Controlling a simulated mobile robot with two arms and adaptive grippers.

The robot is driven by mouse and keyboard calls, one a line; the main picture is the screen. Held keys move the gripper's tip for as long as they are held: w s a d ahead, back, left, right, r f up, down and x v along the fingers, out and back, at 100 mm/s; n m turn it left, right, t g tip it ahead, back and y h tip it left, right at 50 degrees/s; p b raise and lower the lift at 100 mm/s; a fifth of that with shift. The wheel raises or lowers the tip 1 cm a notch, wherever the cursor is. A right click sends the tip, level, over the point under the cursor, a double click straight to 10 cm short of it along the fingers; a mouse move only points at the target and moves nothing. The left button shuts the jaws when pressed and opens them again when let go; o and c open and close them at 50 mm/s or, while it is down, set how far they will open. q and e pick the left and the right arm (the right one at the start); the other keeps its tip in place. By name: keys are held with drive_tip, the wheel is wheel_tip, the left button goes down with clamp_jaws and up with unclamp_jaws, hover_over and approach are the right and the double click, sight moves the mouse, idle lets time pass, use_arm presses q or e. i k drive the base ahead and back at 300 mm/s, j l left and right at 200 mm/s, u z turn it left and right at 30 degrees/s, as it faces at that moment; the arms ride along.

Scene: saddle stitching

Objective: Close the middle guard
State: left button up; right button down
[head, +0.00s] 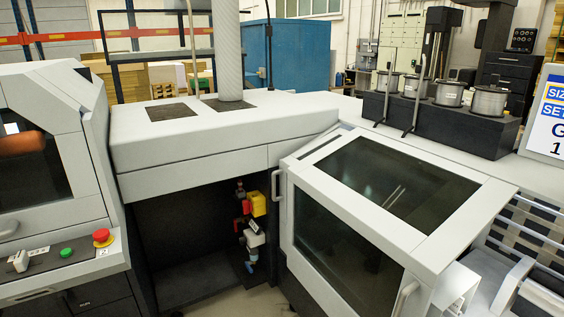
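A white-framed guard with dark glazed panels (330,253) stands right of centre in the head view. It has a sloped glazed top and a handle (277,185) at its left edge. Left of it, an open dark bay (185,245) shows under the white machine cover. Yellow, red and grey fittings (252,225) are visible inside the bay. No closed panel spans the front of this bay. I cannot tell for certain which panel is the middle guard. Neither of my grippers is in view.
A control panel with a red button (102,237) and a green button (67,252) is at the lower left. Wire spools (488,101) sit on a black box (440,122) at the back right. A second handle (405,297) and rails (535,235) are at the lower right.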

sight(368, 210)
drive_tip(key=i+j+u, duration=0.1)
drive_tip(key=i+u, duration=0.2)
drive_tip(key=i, duration=0.45)
drive_tip(key=i+l+u, duration=0.1)
drive_tip(key=i+u, duration=0.2)
drive_tip(key=i, duration=0.45)
